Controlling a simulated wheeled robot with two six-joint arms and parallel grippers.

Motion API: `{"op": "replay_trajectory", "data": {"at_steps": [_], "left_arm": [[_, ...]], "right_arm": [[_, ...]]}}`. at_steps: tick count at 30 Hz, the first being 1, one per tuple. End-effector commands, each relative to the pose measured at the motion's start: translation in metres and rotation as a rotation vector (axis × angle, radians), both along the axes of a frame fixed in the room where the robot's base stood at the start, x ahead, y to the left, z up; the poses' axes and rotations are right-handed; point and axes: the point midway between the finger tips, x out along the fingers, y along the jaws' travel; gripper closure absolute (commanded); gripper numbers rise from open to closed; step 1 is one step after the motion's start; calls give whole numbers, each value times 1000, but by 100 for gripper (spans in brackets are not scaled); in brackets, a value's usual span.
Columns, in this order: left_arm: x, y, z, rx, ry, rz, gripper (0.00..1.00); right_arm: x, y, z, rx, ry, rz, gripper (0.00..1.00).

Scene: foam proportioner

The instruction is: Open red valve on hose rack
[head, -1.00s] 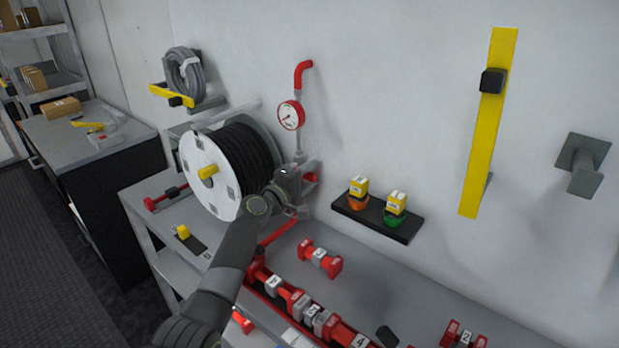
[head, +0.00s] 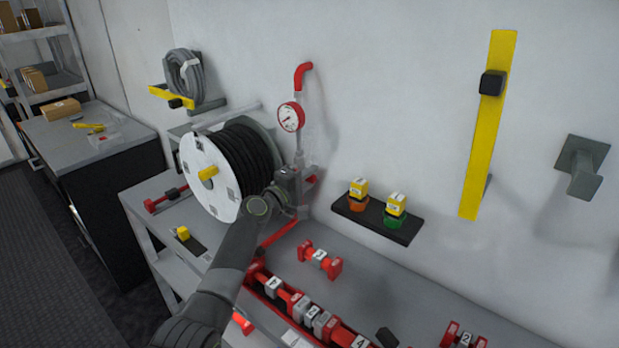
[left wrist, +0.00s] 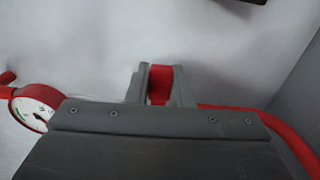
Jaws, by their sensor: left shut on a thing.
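The red valve (head: 311,180) is at the lower end of the vertical pipe by the wall, below the round pressure gauge (head: 291,117). Only a small part of it shows in the head view. My left gripper (head: 303,185) reaches it from the front, and its wrist hides much of the fitting. In the left wrist view, the two grey fingers (left wrist: 160,84) are shut on the red valve handle (left wrist: 160,75). The gauge also shows at the left there (left wrist: 38,107). My right gripper is not in view.
A black hose reel (head: 211,177) with a white side stands just left of my left gripper. A red pipe (head: 279,234) runs below it. Red fittings (head: 313,315) lie on the bench. A black shelf (head: 377,220) with yellow-topped items is to the right.

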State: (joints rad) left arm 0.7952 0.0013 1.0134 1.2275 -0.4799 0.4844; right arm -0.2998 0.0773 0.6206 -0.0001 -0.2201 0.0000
Motion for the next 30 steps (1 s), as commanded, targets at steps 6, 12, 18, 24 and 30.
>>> {"op": "replay_trajectory", "data": {"at_steps": [6, 12, 18, 24, 30], "left_arm": [[0, 1, 8, -81, 60, 0, 100], [1, 2, 18, -199, 147, 0, 100], [3, 5, 26, -319, 234, 0, 100], [5, 7, 31, -412, 302, 0, 100], [6, 9, 33, -466, 341, 0, 100]], "right_arm": [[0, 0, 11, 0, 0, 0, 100], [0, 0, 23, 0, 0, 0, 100], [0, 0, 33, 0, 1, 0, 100], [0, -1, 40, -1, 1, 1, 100], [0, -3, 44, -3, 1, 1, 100]]}}
